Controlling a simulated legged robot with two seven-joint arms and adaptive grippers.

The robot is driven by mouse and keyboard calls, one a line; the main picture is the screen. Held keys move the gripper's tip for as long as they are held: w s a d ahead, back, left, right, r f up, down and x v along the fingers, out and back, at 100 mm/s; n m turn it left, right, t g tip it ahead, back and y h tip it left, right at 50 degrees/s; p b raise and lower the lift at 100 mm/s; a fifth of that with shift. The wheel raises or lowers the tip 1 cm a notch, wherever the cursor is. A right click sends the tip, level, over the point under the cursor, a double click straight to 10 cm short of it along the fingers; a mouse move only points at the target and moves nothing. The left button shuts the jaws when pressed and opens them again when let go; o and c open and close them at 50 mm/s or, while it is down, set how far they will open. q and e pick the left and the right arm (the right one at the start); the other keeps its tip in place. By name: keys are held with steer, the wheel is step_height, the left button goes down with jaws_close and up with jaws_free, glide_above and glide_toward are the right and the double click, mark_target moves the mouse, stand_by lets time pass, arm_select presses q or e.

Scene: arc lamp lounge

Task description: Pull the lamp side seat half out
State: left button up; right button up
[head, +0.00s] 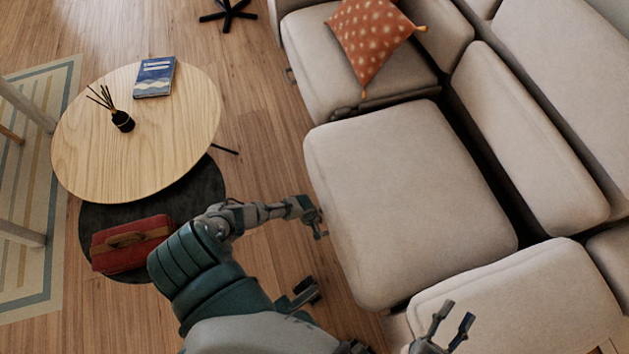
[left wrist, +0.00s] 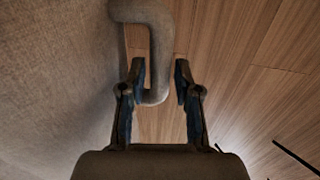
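The light beige middle seat (head: 405,195) of the sofa is in the head view, with a dark gap between it and its back cushion. My left gripper (head: 318,230) is low at its front edge. In the left wrist view a grey looped handle (left wrist: 157,94) stands beside the fabric face (left wrist: 60,80). The fingers of my left gripper (left wrist: 160,78) are apart, one on each side of the handle's bar, with a small gap at the right finger. My right gripper (head: 452,328) is open and empty above the near seat (head: 530,300). I cannot tell which seat is lamp side.
A round wooden table (head: 165,135) with a blue book (head: 155,77) and a black reed diffuser (head: 122,121) stands at left. A red case (head: 130,243) lies below it. An orange cushion (head: 368,40) rests on the far seat (head: 315,60). Bare floor (head: 265,150) separates table and sofa.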

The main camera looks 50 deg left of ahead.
arm_select(q)
steer(key=shift+o, duration=0.2)
steer(key=shift+s+r, duration=0.15)
steer(key=shift+r, duration=0.35)
step_height(320, 180, up, 10)
steer(key=s, duration=0.1)
steer(key=shift+s+a+r, duration=0.25)
steer(key=shift+s+a, duration=0.15)
steer(key=shift+a, duration=0.05)
